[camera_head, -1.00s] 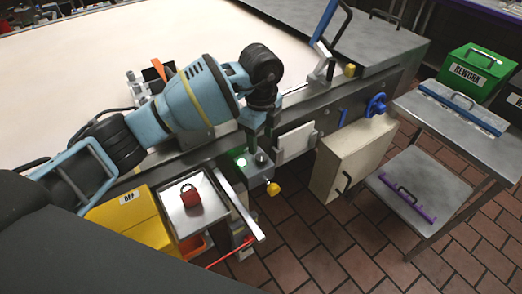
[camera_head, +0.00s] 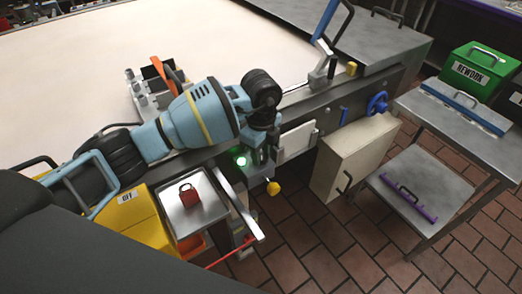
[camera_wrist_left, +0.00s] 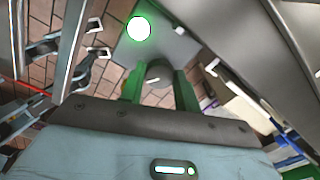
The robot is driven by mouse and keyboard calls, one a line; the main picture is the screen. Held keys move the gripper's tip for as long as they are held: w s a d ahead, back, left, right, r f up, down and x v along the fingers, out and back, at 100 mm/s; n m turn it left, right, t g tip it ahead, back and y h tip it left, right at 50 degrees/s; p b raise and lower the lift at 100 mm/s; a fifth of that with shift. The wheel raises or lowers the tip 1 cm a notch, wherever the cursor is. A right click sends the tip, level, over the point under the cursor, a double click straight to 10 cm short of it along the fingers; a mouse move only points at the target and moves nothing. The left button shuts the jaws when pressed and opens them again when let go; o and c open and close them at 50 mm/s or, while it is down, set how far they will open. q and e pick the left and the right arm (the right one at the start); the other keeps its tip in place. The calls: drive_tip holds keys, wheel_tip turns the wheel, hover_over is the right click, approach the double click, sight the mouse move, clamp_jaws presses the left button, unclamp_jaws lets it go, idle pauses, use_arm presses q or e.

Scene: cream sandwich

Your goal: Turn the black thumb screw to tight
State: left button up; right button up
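The black thumb screw (camera_wrist_left: 158,74) shows in the left wrist view as a dark round knob with a short white mark on its top. It stands beside a lit white-green lamp (camera_wrist_left: 138,28) on a grey plate, and the lamp also shows in the head view (camera_head: 240,160). My left gripper (camera_wrist_left: 159,88) points down with one finger on each side of the knob. I cannot tell whether the fingers touch it. In the head view the left gripper (camera_head: 260,154) hides most of the screw. My right gripper is not in view.
A yellow knob (camera_head: 273,188) sits just below the plate. A metal tray (camera_head: 205,215) with a red padlock-like object (camera_head: 188,194) and a yellow box (camera_head: 128,212) are to the left. A white panel (camera_head: 297,142) and a cream box (camera_head: 355,150) are to the right.

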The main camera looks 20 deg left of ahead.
use_arm(q)
drive_tip(key=c, duration=0.4)
drive_tip(key=shift+o, duration=0.2)
drive_tip(key=shift+r, duration=0.1)
